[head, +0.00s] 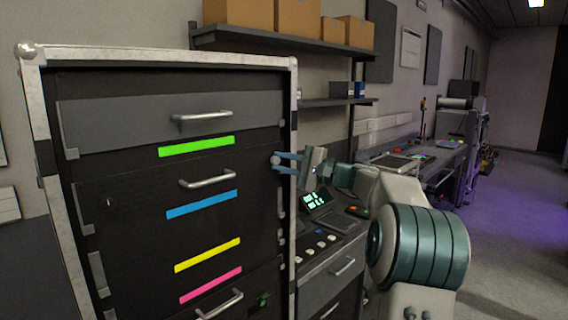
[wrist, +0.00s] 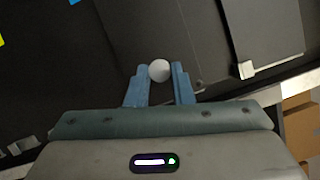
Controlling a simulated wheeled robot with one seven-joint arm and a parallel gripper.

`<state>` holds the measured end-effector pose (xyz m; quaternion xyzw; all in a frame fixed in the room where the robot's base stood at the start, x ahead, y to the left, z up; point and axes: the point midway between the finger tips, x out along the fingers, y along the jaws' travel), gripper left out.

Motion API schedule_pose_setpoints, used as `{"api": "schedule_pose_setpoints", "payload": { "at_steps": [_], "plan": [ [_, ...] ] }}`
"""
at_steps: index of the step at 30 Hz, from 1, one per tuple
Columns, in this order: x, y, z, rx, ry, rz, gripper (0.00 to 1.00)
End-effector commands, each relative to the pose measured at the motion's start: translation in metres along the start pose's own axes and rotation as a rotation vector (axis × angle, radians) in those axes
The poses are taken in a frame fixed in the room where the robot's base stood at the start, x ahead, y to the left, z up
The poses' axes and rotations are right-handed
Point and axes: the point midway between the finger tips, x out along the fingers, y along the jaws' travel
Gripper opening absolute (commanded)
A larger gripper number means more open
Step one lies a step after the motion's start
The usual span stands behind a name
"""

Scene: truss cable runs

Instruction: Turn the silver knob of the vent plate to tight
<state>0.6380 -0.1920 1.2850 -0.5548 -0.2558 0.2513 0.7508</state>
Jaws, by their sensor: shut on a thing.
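The silver knob (wrist: 159,70) shows as a small pale round cap between my blue fingertips in the wrist view. In the head view, the knob (head: 275,160) is at the right side of the black drawer cabinet, beside its metal frame post. My gripper (wrist: 160,74) is shut on the knob, one finger on each side. In the head view, my gripper (head: 283,163) reaches in from the right, fingers pointing left. I cannot clearly make out the vent plate's outline or any tight marking; the knob's turn angle cannot be read.
The cabinet's pale frame post (head: 294,110) stands close to my fingers. Drawer handles (head: 207,180) stick out to the left. A shelf (head: 335,101) is behind my gripper. A bench with a lit display (head: 315,201) lies below it. Open floor (head: 505,240) is at right.

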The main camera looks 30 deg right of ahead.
Motion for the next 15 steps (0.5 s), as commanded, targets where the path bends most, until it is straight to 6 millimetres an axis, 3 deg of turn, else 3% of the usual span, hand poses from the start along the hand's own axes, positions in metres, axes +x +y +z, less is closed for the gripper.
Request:
{"api": "schedule_pose_setpoints", "payload": {
  "at_steps": [1, 3, 11, 15],
  "plan": [
    [0.0, 0.0, 0.0, 0.001, 0.0, 0.0, 0.29],
    [0.0, 0.0, 0.0, 0.0, 0.0, 0.0, 0.43],
    [-0.001, 0.0, 0.0, 0.0, 0.0, 0.001, 0.43],
    [-0.01, 0.001, -0.001, -0.001, 0.003, 0.0, 0.43]
  ]
}}
